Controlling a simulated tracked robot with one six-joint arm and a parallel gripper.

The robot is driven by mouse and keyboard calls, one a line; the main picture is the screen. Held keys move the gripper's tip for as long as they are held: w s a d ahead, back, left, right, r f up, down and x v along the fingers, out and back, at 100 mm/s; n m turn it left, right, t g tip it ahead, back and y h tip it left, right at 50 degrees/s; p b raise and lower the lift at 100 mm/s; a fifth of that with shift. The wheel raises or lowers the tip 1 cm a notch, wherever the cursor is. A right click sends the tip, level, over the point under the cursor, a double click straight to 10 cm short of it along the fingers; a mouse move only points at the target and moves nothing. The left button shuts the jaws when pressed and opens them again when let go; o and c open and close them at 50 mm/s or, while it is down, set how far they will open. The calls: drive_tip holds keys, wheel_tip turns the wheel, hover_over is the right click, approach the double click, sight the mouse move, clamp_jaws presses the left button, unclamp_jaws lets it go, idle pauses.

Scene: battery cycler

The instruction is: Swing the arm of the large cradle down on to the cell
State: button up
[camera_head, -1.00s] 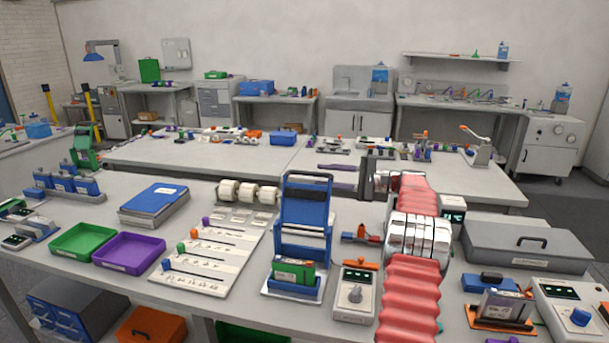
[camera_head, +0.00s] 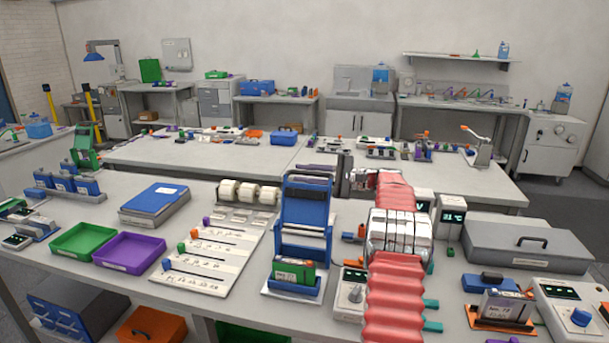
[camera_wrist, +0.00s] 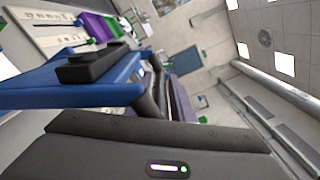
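The large cradle (camera_head: 304,245) stands on the near bench, with its blue swing arm (camera_head: 307,208) raised upright and a black bar across its top. A green and dark cell (camera_head: 293,271) lies low at the cradle's front. My gripper (camera_head: 316,176) is behind and to the right of the arm's top, its fingers pointing left. The fingers look apart with nothing between them; the lower one is partly hidden by the arm. In the wrist view the blue arm (camera_wrist: 65,88) and its black bar (camera_wrist: 92,67) are close at the left. Contact cannot be told.
A controller with a knob (camera_head: 350,293) stands right of the cradle, partly behind my arm. A slotted white board (camera_head: 215,258) and purple tray (camera_head: 128,252) lie left. Rollers (camera_head: 248,191) stand behind left. A grey case (camera_head: 525,246) and smaller cradle (camera_head: 500,312) are at right.

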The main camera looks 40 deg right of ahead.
clamp_jaws()
drive_tip(key=shift+a, duration=0.15)
idle(0.4)
